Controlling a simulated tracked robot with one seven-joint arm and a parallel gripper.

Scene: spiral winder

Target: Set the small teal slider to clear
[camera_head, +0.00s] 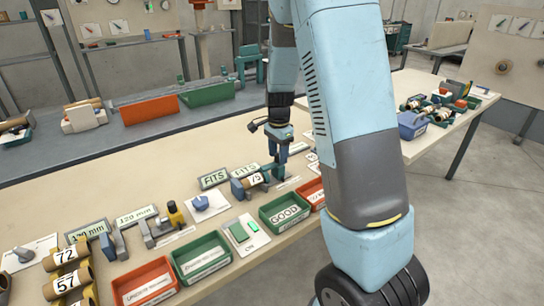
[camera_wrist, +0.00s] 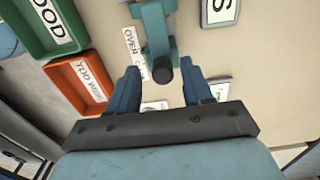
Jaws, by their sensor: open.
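A teal fixture (camera_wrist: 153,22) with a dark round-ended bar shows at the top middle of the wrist view; I take it to be the teal slider's mount. A white label (camera_wrist: 133,45) beside it starts with "OVER"; the rest is partly hidden. The slider's setting cannot be told. My gripper (camera_wrist: 161,88) is open, with its two blue fingers on either side of the dark bar's end and nothing clearly held. In the head view my gripper (camera_head: 279,165) points down beside the tube marked 75 (camera_head: 255,180), close to the teal part (camera_head: 266,174).
A green tray marked GOOD (camera_head: 268,222) and an orange tray (camera_wrist: 76,97) stand close by. Bare bench lies behind the signs.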

